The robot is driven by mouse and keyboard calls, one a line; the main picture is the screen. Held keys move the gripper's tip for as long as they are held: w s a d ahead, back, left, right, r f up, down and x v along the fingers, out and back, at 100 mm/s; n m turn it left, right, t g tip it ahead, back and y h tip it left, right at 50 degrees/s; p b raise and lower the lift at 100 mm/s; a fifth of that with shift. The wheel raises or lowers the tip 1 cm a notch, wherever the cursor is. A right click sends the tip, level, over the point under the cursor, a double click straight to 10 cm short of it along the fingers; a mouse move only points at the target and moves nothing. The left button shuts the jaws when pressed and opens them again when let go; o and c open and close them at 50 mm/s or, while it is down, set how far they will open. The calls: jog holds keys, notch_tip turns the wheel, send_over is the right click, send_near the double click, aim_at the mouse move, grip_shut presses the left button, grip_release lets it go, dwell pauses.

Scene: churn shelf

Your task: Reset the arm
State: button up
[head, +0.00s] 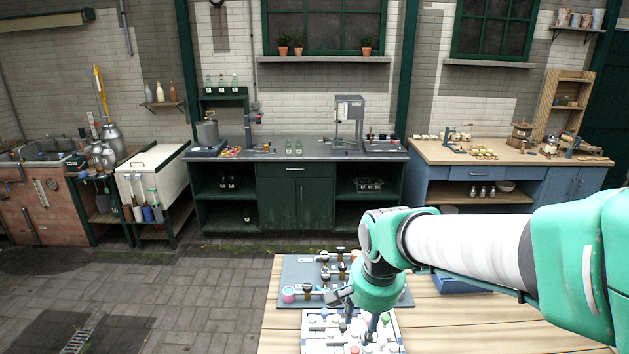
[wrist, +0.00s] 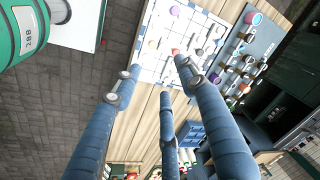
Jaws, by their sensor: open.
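My gripper (head: 358,324) points down over a white gridded tray (head: 311,343) at the front of the wooden table (head: 480,325). It is open, and no held object shows between its fingers. In the wrist view, the blue fingers of my gripper (wrist: 157,82) are spread apart, with the white gridded tray (wrist: 152,63) and bare wood beyond them. My arm reaches in from the right edge of the head view. Whether the fingertips touch anything in the tray cannot be told.
Small coloured pieces sit in the white tray. Behind it, a grey-blue board (head: 296,270) holds several dark-topped pieces and a pink cup (head: 288,294). A blue container (head: 458,285) lies partly behind my arm. The table's right side is mostly bare. Green (head: 295,195) and blue (head: 480,185) workbenches line the wall.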

jog(key=s+d+r+n+t, duration=0.1)
jog(key=s+d+r, duration=0.2)
jog(key=s, duration=0.3)
jog(key=s+d+r+n+t, duration=0.1)
jog(key=s+d+r+n, duration=0.1)
jog(key=s, duration=0.4)
jog(key=s+d+r+n+t+b, duration=0.1)
jog(key=s+d+r+n, duration=0.1)
jog(key=s+d, duration=0.3)
jog(key=shift+v, duration=1.05)
